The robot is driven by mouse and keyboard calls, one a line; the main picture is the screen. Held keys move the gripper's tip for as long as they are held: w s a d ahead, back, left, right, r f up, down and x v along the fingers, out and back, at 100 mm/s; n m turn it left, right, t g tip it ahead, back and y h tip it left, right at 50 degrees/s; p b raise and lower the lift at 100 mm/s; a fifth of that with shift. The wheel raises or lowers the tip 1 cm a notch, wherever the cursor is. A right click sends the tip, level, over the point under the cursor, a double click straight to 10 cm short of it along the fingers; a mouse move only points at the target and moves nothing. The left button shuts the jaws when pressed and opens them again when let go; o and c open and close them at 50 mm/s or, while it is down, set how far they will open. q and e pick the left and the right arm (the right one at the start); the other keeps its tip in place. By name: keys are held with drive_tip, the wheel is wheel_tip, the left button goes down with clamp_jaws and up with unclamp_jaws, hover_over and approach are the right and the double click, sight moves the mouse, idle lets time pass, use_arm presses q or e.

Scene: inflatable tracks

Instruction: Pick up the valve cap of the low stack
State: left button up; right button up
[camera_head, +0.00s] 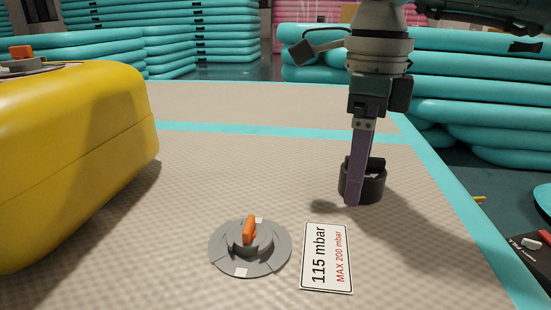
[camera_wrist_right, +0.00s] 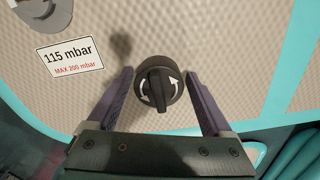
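The valve cap (camera_head: 375,188) is a round black cap with a raised grip bar. It is at the right part of the beige top of the low stack (camera_head: 190,185). In the right wrist view the cap (camera_wrist_right: 173,98) shows white curved arrows and lies between my two purple fingers, with a gap on each side. My right gripper (camera_head: 354,196) points down at the cap, and one finger partly hides it in the head view. The right gripper (camera_wrist_right: 158,73) is open and empty. My left gripper is in neither view.
A grey valve with an orange lever (camera_head: 249,230) and a "115 mbar" label (camera_head: 327,257) lie left of the cap. A yellow case (camera_head: 75,150) stands at the left. Teal inflatable tubes (camera_head: 470,90) rise behind. A dark box (camera_head: 530,257) is at the far right.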

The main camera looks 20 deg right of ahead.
drive_tip(key=c, duration=1)
